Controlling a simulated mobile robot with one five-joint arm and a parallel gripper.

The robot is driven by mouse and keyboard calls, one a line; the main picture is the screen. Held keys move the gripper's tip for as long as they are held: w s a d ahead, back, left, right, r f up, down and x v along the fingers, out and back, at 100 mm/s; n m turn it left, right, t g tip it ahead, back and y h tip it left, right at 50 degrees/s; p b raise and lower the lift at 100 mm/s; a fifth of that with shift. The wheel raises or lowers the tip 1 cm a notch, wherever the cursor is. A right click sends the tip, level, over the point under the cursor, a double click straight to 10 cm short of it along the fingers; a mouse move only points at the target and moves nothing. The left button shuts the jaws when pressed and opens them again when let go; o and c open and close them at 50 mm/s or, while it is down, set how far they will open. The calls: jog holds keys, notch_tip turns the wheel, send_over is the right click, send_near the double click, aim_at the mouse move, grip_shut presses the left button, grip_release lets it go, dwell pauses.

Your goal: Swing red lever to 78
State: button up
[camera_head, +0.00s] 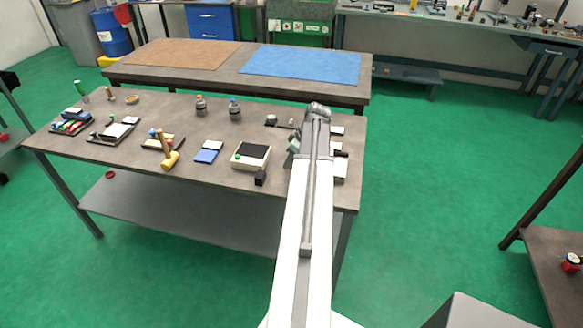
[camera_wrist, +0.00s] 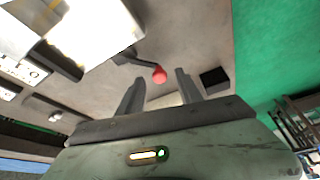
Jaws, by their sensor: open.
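The red lever shows in the wrist view as a round red knob (camera_wrist: 159,75) on a short dark arm, which runs left to a white and metal block (camera_wrist: 90,32). My gripper (camera_wrist: 160,92) is open, with one grey finger to each side of the knob in the picture. The knob appears just beyond the fingertips, and no contact shows. Depth between them is hard to tell. In the head view my arm covers this part of the bench, and I cannot make out the red knob or the fingertips. The 78 mark is not readable.
White label plates (camera_wrist: 22,68) lie left in the wrist view. Green floor is open right of the bench.

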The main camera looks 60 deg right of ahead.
jog(key=shift+w+f, duration=0.1)
jog(key=shift+f, duration=0.1)
grip_shut()
dwell(1.2)
